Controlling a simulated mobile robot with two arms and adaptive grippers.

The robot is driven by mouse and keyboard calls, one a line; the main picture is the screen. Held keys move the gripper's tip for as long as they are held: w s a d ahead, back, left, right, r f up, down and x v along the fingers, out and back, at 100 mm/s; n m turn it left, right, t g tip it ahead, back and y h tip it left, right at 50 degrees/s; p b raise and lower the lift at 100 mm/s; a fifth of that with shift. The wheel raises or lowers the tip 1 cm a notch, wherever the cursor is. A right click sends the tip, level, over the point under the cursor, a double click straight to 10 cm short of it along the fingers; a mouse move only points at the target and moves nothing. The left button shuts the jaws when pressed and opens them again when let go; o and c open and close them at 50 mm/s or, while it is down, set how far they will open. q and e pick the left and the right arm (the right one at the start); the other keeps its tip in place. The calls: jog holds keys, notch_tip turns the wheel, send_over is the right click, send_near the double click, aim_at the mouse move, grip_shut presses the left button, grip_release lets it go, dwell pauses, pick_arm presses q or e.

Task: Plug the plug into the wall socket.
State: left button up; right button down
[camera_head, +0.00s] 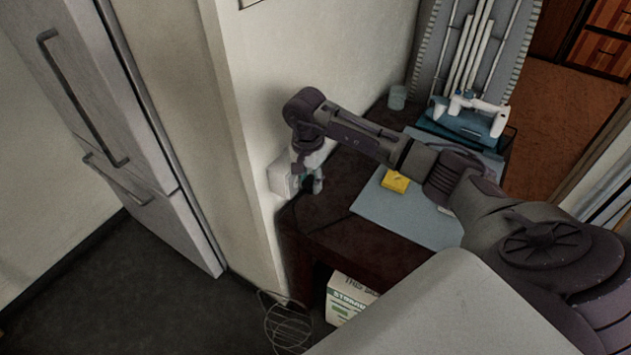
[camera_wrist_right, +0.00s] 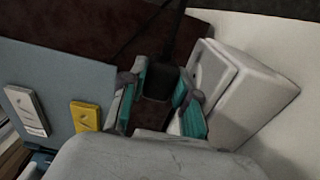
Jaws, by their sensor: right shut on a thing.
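The black plug (camera_wrist_right: 158,80) is between the teal-padded fingers of my right gripper (camera_wrist_right: 162,92) in the right wrist view. Its dark cable runs up and away from it. The white wall socket box (camera_wrist_right: 246,95) is just right of the gripper there. In the head view, my right gripper (camera_head: 308,181) is low at the wall, beside the socket box (camera_head: 283,178), above the dark table's near corner. The plug's prongs and the socket holes are hidden, so I cannot tell whether they touch. My left gripper is not in view.
The dark table (camera_head: 325,210) holds a blue-grey mat (camera_head: 425,222) with a yellow item (camera_head: 395,181). A glass (camera_head: 397,97) and a blue tray (camera_head: 465,122) stand farther back. A box (camera_head: 347,298) and a wire basket (camera_head: 287,325) are below. A fridge (camera_head: 110,110) is left.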

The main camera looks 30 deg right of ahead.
aim_at(309, 179)
jog(key=shift+w+a+r+t, duration=0.3)
jog(key=shift+w+a+r, duration=0.25)
jog(key=shift+w, duration=0.2)
jog(key=c, duration=0.8)
grip_release()
jog(key=shift+r, duration=0.1)
jog(key=shift+w+d+r, duration=0.1)
jog(key=shift+d+r, duration=0.1)
jog(key=shift+r, duration=0.3)
jog(key=r, duration=0.5)
jog(key=shift+s+a+r, duration=0.15)
jog(key=shift+s+a, duration=0.05)
jog(key=shift+s, duration=0.1)
jog(key=shift+s+d+r, duration=0.1)
jog(key=shift+r, duration=0.05)
jog(key=shift+s+d+r, duration=0.1)
jog(key=shift+s+d, duration=0.25)
jog(key=shift+d, duration=0.1)
